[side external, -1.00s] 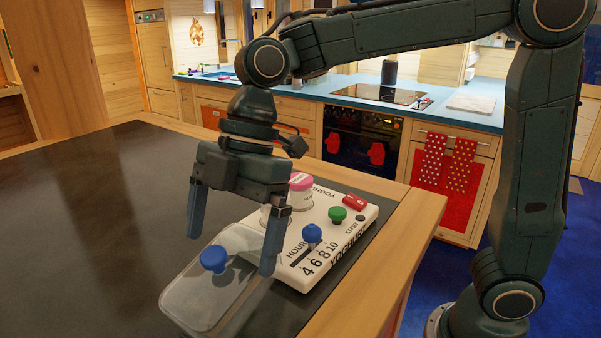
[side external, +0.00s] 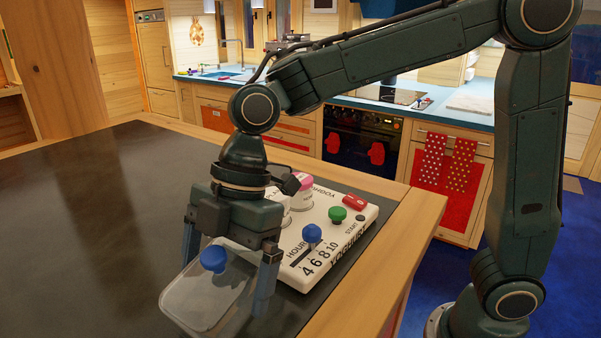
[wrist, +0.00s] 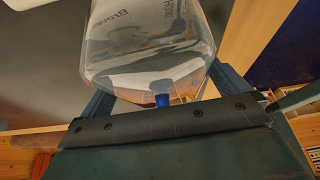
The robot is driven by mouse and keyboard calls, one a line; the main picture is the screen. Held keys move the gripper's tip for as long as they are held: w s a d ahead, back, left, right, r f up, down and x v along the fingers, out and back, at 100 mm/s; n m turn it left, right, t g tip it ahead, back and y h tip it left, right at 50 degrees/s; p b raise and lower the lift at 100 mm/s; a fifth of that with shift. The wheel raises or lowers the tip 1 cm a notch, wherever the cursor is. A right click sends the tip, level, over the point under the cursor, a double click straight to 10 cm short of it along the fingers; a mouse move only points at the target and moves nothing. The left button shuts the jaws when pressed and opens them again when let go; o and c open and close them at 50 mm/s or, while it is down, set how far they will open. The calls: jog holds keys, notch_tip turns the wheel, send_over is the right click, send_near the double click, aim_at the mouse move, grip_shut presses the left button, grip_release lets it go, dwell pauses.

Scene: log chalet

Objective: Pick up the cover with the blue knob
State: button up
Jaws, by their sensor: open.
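The cover (side external: 190,298) is a clear, see-through lid with a blue knob (side external: 213,259) on top. It lies on the dark tabletop at the front left of the white yoghurt maker. My gripper (side external: 225,285) is open and points down over the cover, with one finger on each side of the knob. The right finger hides part of the cover. In the wrist view the clear cover (wrist: 140,52) lies between the fingers, and its blue knob (wrist: 162,100) shows near the gripper's edge. I cannot tell whether a finger touches the cover.
The white yoghurt maker (side external: 333,263) stands close to the right, with another blue knob (side external: 312,233), a green knob (side external: 337,214), a red switch (side external: 354,202) and pink-lidded jar (side external: 301,188). The dark tabletop (side external: 80,240) is clear on the left.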

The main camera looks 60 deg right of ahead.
jog(key=c, duration=1.1)
jog(key=shift+r, duration=0.1)
jog(key=shift+r, duration=4.95)
jog(key=shift+a, duration=0.15)
